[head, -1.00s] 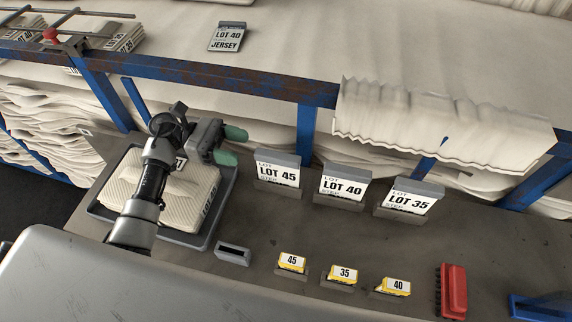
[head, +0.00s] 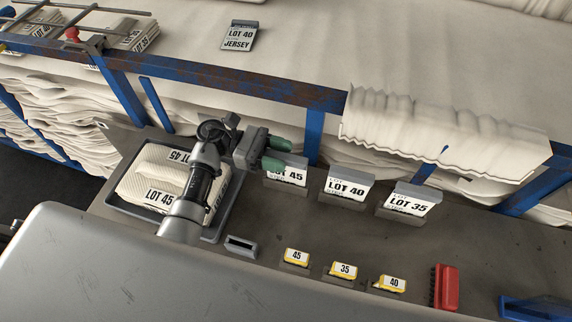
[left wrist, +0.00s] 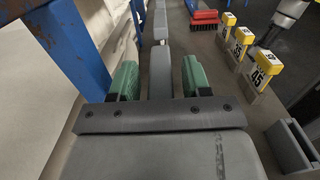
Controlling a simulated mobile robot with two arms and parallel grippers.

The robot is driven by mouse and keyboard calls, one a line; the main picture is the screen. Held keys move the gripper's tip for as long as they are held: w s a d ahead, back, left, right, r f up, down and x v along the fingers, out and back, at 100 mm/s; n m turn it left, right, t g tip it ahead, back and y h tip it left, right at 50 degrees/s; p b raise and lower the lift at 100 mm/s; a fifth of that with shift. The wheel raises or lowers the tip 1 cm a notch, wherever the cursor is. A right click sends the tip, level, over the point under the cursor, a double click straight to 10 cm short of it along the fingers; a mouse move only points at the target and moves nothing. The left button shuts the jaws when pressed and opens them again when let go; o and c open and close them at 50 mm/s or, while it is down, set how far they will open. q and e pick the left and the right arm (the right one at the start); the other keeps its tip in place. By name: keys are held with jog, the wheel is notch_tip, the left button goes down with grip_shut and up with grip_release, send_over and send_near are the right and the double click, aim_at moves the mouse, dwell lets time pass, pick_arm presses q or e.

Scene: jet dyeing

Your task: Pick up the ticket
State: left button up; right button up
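Three white lot tickets stand in a row in dark holders on the bench: LOT 45 (head: 288,174), LOT 40 (head: 346,188) and LOT 35 (head: 409,200). My left gripper (head: 283,154) has green fingers and is at the top of the LOT 45 ticket, covering part of its print. In the left wrist view the fingers (left wrist: 159,78) are apart, with the grey top edge of a ticket (left wrist: 161,75) between them. My right gripper is not in view.
Yellow tags 45 (head: 296,257), 35 (head: 344,270) and 40 (head: 391,284) stand in front. A red brush (head: 445,287) lies at the right. A grey tray (head: 222,222) holds folded LOT 45 fabric. A blue rail (head: 230,88) and draped cloth (head: 440,140) stand behind the tickets.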

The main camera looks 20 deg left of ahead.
pick_arm(q)
jog(key=c, duration=0.8)
jog(key=shift+r, duration=0.1)
jog(key=shift+r, duration=0.25)
notch_tip(320, 180, up, 9)
jog(key=shift+r+b, duration=0.2)
jog(key=shift+b, duration=0.9)
jog(key=shift+s+a+f+n+t, duration=0.15)
jog(key=shift+a+f+n+t, duration=0.05)
jog(key=shift+n+t, duration=0.2)
jog(key=shift+s+a+f+n+t, duration=0.15)
jog(key=shift+n+t, duration=0.15)
jog(key=shift+t, duration=0.2)
jog(key=s+a+n+t+y, duration=0.3)
jog(key=a+n+t, duration=0.3)
jog(key=t, duration=0.3)
jog(key=shift+s+f, duration=0.25)
jog(key=shift+f, duration=0.15)
